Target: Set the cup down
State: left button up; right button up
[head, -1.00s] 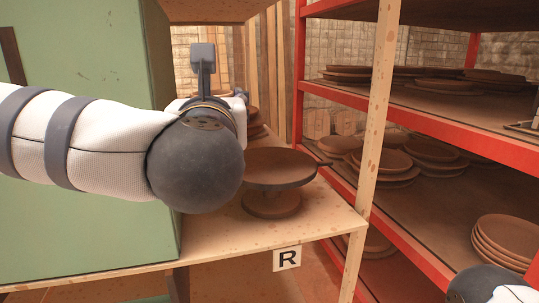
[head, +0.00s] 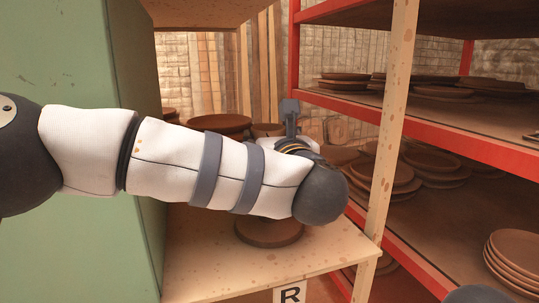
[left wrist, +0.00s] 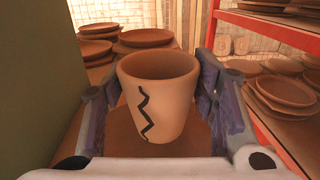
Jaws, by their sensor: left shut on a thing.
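A tan clay cup (left wrist: 158,100) with a black zigzag line stands upright in the left wrist view. My left gripper (left wrist: 160,92) is shut on it, with a finger at each side. A round brown surface (left wrist: 120,143) shows under the cup; I cannot tell whether they touch. In the head view my left arm crosses the shelf and hides the cup. The round brown base (head: 270,234) of a stand shows below my arm on the wooden shelf (head: 215,262); the stand's disc is hidden. My right gripper is out of view.
A green wall or cabinet side (head: 70,220) bounds the shelf at left. A wooden post (head: 388,150) and a red-edged rack (head: 440,139) with several brown plates (head: 433,160) stand at right. More plates (left wrist: 97,48) lie behind the cup. An R sign (head: 290,294) hangs at the shelf's front.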

pick_arm(q)
jog(key=shift+f, duration=1.6)
jog(key=o, duration=1.2)
jog(key=shift+f, duration=0.15)
jog(key=shift+s+d+r, duration=0.15)
jog(key=shift+s+r, duration=0.05)
jog(key=shift+s, duration=0.1)
jog(key=v, duration=1.1)
jog(key=shift+s, duration=0.2)
